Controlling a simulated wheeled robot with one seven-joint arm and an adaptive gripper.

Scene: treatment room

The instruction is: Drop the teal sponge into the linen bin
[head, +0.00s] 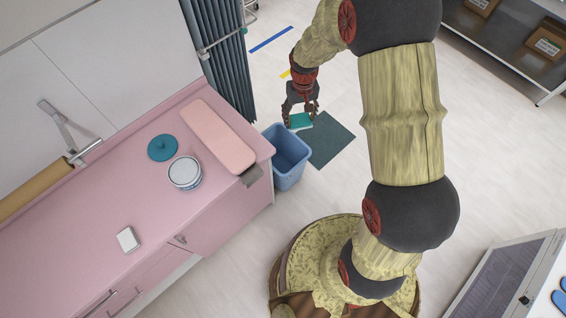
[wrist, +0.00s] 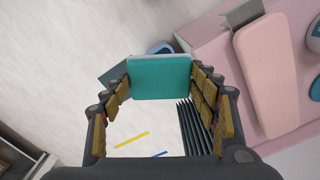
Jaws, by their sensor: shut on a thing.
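The teal sponge (head: 299,121) is held in my gripper (head: 300,109). In the wrist view the sponge (wrist: 160,79) spans the gap between the fingers, which are shut on it. The blue linen bin (head: 288,160) stands on the floor at the end of the pink counter, open at the top. In the head view the sponge appears just beyond the bin's upper right rim; its exact height is hard to tell. In the wrist view the sponge hides most of the bin, and only a bit of blue rim (wrist: 160,48) shows behind it.
A dark mat (head: 330,140) lies on the floor right of the bin. The pink counter (head: 110,215) carries a pink pad (head: 217,136), a white tub (head: 185,173) and a teal lid (head: 162,148). A dark curtain (head: 222,60) hangs behind.

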